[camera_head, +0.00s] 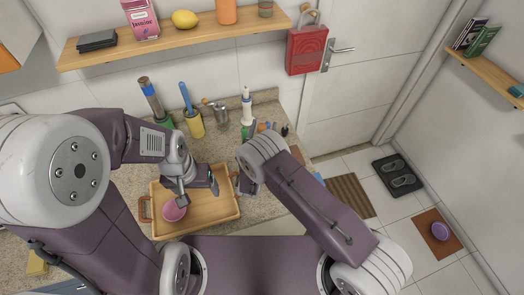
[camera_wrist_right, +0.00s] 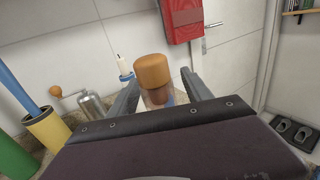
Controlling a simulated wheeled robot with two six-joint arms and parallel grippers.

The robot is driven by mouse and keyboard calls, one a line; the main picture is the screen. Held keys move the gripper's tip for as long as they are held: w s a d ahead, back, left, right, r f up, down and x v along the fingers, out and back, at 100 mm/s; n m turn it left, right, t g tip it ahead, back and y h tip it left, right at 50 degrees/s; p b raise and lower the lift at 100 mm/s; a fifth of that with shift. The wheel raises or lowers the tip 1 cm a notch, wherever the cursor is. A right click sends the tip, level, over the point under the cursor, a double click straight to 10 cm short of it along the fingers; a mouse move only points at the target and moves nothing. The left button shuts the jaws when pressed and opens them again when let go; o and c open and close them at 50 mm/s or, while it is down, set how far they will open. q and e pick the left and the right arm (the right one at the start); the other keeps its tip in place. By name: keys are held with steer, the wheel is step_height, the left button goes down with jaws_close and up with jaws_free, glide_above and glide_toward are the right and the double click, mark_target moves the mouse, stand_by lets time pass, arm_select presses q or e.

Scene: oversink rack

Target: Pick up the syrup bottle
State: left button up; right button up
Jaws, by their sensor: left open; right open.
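A bottle with a brown-orange cap and a clear lower body (camera_wrist_right: 153,72), which looks like the syrup bottle, stands upright in the right wrist view. My right gripper (camera_wrist_right: 159,88) is open, with one finger on each side of the bottle's body; I cannot tell whether they touch it. In the head view my right gripper (camera_head: 256,130) is over the back of the counter, and the bottle is mostly hidden behind it. My left gripper (camera_head: 198,186) is open and empty above the wooden tray (camera_head: 226,217).
A wooden shelf (camera_head: 185,37) hangs above. A red holder (camera_head: 306,50) hangs by the door.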

steer(key=shift+s, duration=0.1)
steer(key=c, duration=0.8)
jaws_close()
stand_by(0.4)
